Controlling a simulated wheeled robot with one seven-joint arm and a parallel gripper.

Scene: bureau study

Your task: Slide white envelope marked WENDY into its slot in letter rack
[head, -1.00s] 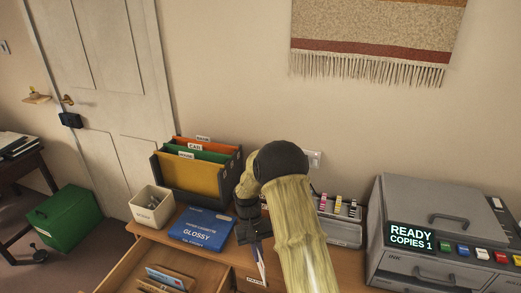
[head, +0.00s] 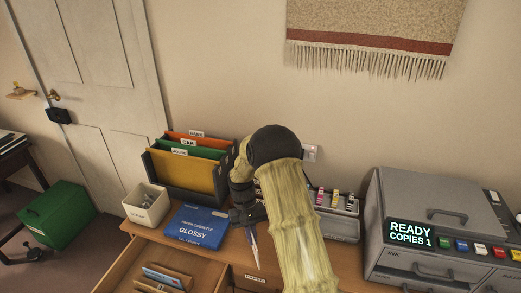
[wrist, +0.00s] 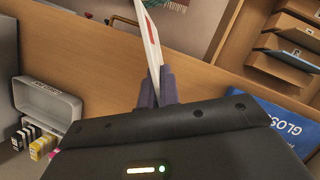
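My gripper (wrist: 156,88) is shut on a thin white envelope (wrist: 148,35) with a red mark on its face. It shows nearly edge-on in the wrist view, and I cannot read a name on it. In the head view the envelope (head: 254,248) hangs below my gripper (head: 247,222), over the front of the desk. An open wooden drawer (head: 128,277) at the lower left holds blue and brown upright pieces, which also show in the wrist view (wrist: 285,55). I cannot tell whether this is the letter rack; no labelled slots are readable.
A blue GLOSSY pack (head: 196,227), a white box (head: 147,205) and a file holder (head: 187,168) with coloured folders stand left of my arm. A grey ink tray (head: 340,225) and a copier (head: 440,235) reading READY stand right. A small label (head: 254,279) is on the desk's front.

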